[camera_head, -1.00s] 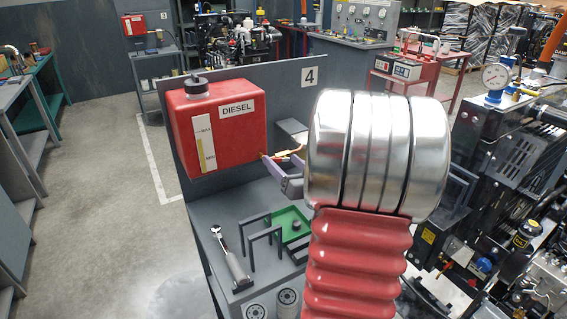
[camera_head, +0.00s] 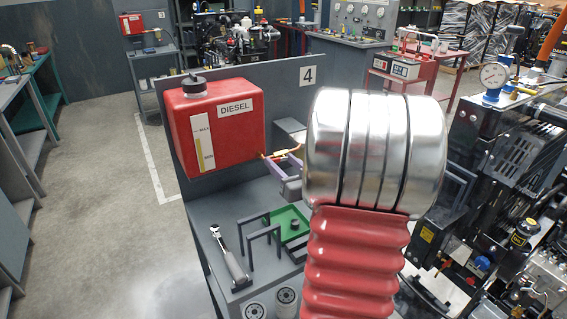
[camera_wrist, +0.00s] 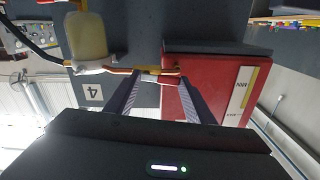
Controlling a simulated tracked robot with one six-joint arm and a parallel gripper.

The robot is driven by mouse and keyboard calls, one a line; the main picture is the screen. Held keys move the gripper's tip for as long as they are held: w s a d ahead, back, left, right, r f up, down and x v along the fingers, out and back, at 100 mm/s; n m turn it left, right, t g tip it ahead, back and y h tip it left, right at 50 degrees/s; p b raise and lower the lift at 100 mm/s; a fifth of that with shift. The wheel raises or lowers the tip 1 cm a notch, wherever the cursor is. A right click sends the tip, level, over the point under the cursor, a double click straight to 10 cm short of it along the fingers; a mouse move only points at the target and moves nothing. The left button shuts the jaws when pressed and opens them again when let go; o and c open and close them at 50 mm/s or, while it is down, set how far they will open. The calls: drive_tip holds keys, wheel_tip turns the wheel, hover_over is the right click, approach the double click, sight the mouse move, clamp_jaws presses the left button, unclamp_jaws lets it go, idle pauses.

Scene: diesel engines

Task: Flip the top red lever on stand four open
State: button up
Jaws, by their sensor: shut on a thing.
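The top red lever (camera_wrist: 158,72) shows in the wrist view as a thin reddish bar across my fingertips, beside the red diesel tank (camera_wrist: 206,85). My gripper (camera_wrist: 159,78) is shut on it, one finger toward each end of the bar. In the head view, the tank (camera_head: 222,125) hangs on the grey panel of stand four, marked by a "4" sign (camera_head: 307,76). My gripper (camera_head: 281,161) is at the tank's lower right corner, by a yellow-orange pipe (camera_head: 288,152). My arm's silver wrist hides much of this area, and the lever is not clear there.
Below, the stand's shelf holds a green tray (camera_head: 282,231), a ratchet (camera_head: 230,255) and oil filters (camera_head: 287,297). An engine (camera_head: 500,130) stands at right.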

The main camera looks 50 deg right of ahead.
drive_tip(key=shift+f+n, duration=0.2)
drive_tip(key=shift+n, duration=0.6)
drive_tip(key=o, duration=1.1)
drive_tip(key=shift+c, duration=0.2)
drive_tip(key=shift+s, duration=0.1)
